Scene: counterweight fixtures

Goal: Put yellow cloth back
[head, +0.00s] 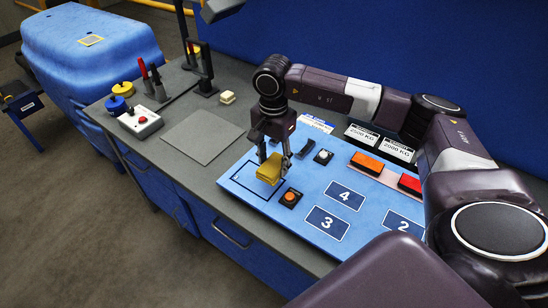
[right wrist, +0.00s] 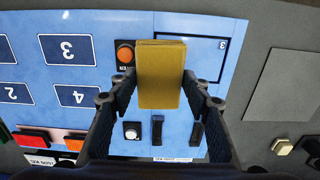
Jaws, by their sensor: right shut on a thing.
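The yellow cloth (head: 270,170) is a small folded block. My right gripper (head: 273,160) is shut on it and holds it over the light blue board, near a dark outlined rectangle (head: 252,196). In the right wrist view the cloth (right wrist: 161,75) sits between the two fingers of my right gripper (right wrist: 160,95) and covers part of the outlined rectangle (right wrist: 205,55). I cannot tell exactly how high it is above the board. My left gripper is not in view.
The blue board (head: 300,222) has numbered squares, an orange button (head: 290,197) beside the cloth, and orange and red blocks (head: 367,163). A grey mat (head: 202,137) lies to the left. A white control box (head: 140,123) and a black stand (head: 203,75) stand behind.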

